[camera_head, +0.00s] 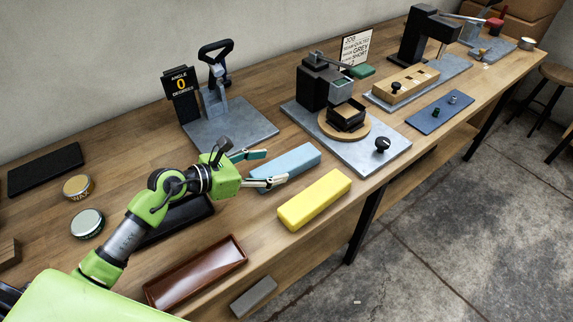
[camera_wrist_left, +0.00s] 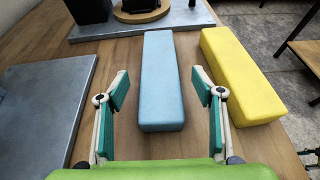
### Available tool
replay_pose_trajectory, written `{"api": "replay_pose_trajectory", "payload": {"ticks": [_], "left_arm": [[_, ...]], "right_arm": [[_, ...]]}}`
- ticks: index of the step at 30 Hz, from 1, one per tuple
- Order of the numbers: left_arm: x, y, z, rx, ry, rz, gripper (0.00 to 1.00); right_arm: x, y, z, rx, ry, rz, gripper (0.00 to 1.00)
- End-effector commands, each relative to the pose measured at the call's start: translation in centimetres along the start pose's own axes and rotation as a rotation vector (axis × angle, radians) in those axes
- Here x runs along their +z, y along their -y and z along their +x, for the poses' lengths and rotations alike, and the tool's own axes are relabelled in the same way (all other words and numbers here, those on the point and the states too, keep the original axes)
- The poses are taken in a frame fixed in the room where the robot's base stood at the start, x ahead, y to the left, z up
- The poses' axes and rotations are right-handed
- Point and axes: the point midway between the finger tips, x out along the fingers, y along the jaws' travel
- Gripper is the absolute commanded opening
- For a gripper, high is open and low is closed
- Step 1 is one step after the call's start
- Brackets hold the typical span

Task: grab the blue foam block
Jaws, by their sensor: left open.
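The blue foam block (camera_head: 284,164) lies flat on the wooden bench, left of a yellow block. In the left wrist view the blue block (camera_wrist_left: 161,82) runs lengthwise away from me, its near end between the fingertips. My left gripper (camera_head: 266,168) is open at the near end of the block, one finger on each side. In the left wrist view gaps show between both fingers of the gripper (camera_wrist_left: 159,90) and the block's sides. Nothing is held.
The yellow block (camera_head: 315,199) lies close on the right; it also shows in the left wrist view (camera_wrist_left: 243,78). A brown tray (camera_head: 196,272) and a grey block (camera_head: 254,297) lie nearer. A metal plate with a clamp stand (camera_head: 228,127) stands behind.

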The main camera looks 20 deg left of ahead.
Motion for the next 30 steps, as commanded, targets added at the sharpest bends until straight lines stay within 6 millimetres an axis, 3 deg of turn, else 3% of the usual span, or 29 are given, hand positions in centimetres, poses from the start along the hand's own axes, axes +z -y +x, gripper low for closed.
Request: {"api": "replay_pose_trajectory", "payload": {"ticks": [8,17,26,30], "left_arm": [[0.1,0.0,2.4,-0.001,0.001,-0.001,0.61],[0.1,-0.1,6.4,0.0,0.001,-0.002,0.61],[-0.1,-0.1,6.9,0.001,-0.001,0.0,0.61],[-0.1,-0.1,6.9,0.001,-0.001,0.0,0.25]], "right_arm": [[0.0,0.7,-0.6,-0.008,0.002,0.003,0.4],[0.2,0.7,-1.6,-0.008,0.007,0.003,0.4],[0.3,0.3,-1.6,-0.003,0.009,0.001,0.4],[0.3,0.2,-1.6,-0.002,0.009,0.0,0.4]]}}
